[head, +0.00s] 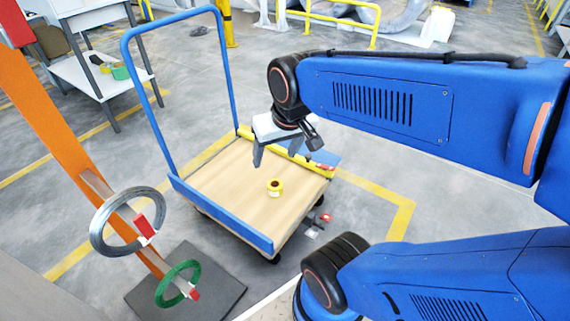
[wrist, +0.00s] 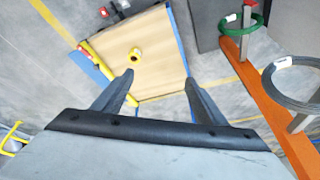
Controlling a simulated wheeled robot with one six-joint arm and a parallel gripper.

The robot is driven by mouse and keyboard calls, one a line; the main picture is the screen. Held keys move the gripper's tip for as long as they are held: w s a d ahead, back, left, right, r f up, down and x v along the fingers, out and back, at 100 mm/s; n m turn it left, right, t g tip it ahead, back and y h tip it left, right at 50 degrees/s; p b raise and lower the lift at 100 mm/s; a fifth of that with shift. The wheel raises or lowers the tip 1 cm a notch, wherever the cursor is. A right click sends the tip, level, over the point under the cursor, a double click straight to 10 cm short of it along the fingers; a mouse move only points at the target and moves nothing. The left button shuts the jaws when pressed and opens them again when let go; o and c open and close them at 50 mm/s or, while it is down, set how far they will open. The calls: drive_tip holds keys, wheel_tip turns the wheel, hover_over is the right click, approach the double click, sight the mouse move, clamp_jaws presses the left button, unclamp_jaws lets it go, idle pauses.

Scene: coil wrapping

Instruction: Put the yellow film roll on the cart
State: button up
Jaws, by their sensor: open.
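The small yellow film roll (head: 275,187) rests on the wooden deck of the blue cart (head: 222,188), right of the deck's middle. In the wrist view the roll (wrist: 135,54) lies on the deck (wrist: 158,45), beyond my fingers and a little left of the gap between them. My gripper (head: 278,156) is open and empty above the cart, apart from the roll. The wrist view shows its two spread fingers (wrist: 159,78) with nothing between them.
An orange post (head: 60,110) left of the cart carries a grey coil (head: 98,228) and a green coil (head: 163,293) on pegs. The cart's tall blue handle (head: 133,95) rises at its far left. Most of the deck is bare.

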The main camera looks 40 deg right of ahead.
drive_tip(key=s, duration=0.1)
drive_tip(key=s+n, duration=0.1)
drive_tip(key=s, duration=0.1)
drive_tip(key=s+a+r+n, duration=0.1)
drive_tip(key=s, duration=0.1)
drive_tip(key=shift+s+t, duration=0.25)
drive_tip(key=shift+t, duration=0.05)
